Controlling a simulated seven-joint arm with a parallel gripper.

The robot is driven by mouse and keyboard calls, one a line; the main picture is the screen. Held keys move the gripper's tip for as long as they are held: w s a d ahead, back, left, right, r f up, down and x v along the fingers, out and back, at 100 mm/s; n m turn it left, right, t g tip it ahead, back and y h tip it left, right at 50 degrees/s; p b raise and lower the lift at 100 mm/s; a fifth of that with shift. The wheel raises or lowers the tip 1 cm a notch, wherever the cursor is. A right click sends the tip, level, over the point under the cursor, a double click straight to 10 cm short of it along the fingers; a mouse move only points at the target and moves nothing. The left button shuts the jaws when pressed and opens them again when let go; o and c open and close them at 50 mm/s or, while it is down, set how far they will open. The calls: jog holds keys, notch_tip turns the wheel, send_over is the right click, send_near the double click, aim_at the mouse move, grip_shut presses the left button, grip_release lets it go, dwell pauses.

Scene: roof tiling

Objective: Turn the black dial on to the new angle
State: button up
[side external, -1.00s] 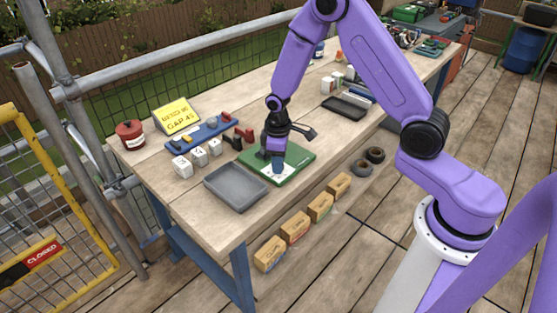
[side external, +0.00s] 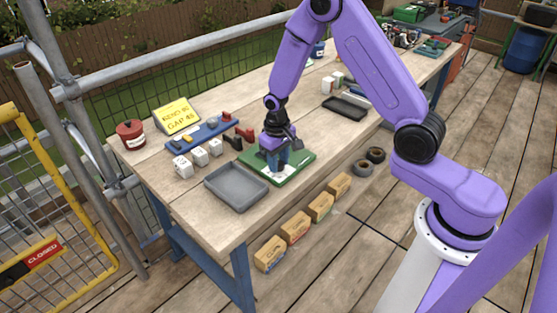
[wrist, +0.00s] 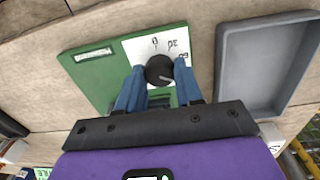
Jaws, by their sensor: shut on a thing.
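The black dial (wrist: 159,70) sits on a white marked card (wrist: 146,46) on the green board (wrist: 90,72) in the wrist view. The card carries dark marks around the dial, partly legible. My gripper (wrist: 158,78) has its two blue fingers on either side of the dial, shut on it. In the side view my gripper (side external: 274,165) reaches down onto the green board (side external: 300,160), and the dial is hidden behind the fingers. A yellow sign (side external: 177,116) at the back of the bench reads "GAP 45" or similar; its top line is unclear.
A grey tray (side external: 236,187) lies close beside the green board; it also shows in the wrist view (wrist: 262,65). White blocks (side external: 200,157) and a blue rack (side external: 202,134) stand behind it. A red tin (side external: 130,133) stands at the left corner.

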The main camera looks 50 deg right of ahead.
dwell(0.4)
jog(key=o, duration=1)
jog(key=shift+o, duration=0.2)
jog(key=shift+r, duration=0.1)
notch_tip(320, 180, up, 17)
jog(key=shift+a+r, duration=0.15)
jog(key=shift+a, duration=0.25)
jog(key=s+a+r+n, duration=0.1)
jog(key=s+a+n, duration=0.2)
jog(key=s, duration=0.4)
jog(key=s+a+r+n, duration=0.1)
jog(key=s+a+n, duration=0.2)
jog(key=s, duration=0.3)
jog(key=s+d+n, duration=0.2)
jog(key=s+n, duration=0.5)
jog(key=s, duration=1)
jog(key=shift+d+f+y, duration=0.15)
jog(key=shift+d+y, duration=0.15)
jog(key=shift+y, duration=0.1)
